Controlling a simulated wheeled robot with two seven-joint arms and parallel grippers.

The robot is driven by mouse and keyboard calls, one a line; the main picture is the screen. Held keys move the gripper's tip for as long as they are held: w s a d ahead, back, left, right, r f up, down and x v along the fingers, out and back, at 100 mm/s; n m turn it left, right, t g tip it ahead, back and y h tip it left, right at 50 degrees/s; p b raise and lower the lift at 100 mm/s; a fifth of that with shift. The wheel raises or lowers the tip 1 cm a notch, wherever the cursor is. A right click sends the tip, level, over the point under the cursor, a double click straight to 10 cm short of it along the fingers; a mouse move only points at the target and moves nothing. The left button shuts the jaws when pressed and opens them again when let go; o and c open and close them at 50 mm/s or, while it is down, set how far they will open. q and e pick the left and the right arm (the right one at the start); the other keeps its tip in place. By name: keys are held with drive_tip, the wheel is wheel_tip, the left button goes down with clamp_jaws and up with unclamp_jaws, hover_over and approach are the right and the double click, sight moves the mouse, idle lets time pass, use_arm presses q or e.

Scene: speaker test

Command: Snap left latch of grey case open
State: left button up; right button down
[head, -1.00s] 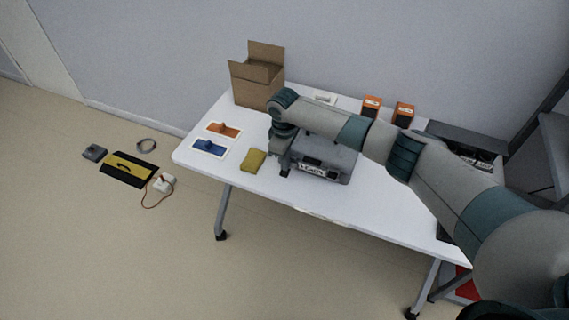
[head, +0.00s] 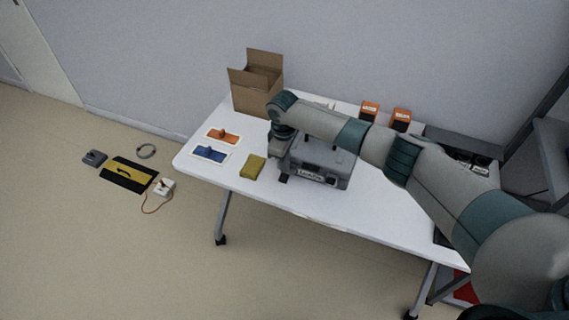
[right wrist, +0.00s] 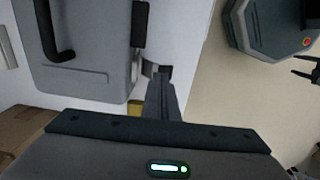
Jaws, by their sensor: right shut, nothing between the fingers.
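The grey case (head: 345,177) lies on the white table, its front toward me, partly hidden by my right arm. In the right wrist view the case (right wrist: 85,88) fills the left side, with a black handle (right wrist: 62,52) on it. A black part (right wrist: 139,24) and a small pale latch-like part (right wrist: 136,68) sit along its edge. My right gripper (head: 284,178) is shut and empty at the front left corner of the case. Its fingers (right wrist: 162,80) point at the edge near the small part; whether they touch it, and the latch's state, I cannot tell.
A yellow block (head: 252,167) lies just left of my gripper. Blue (head: 210,153) and orange (head: 222,136) tools lie farther left. An open cardboard box (head: 258,92) stands behind. Two orange-black boxes (head: 400,119) stand at the back. The table's front edge is clear.

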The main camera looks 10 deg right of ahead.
drive_tip(key=r, duration=0.1)
drive_tip(key=r+p, duration=0.2)
drive_tip(key=shift+s+a, duration=0.35)
drive_tip(key=shift+s, duration=0.05)
wheel_tip(320, 180, up, 8)
drive_tip(key=b, duration=0.3)
hover_over(283, 179)
drive_tip(key=s+a, duration=0.2)
drive_tip(key=shift+s+d+r, duration=0.2)
drive_tip(key=shift+s+r, duration=0.1)
drive_tip(key=shift+r, duration=0.05)
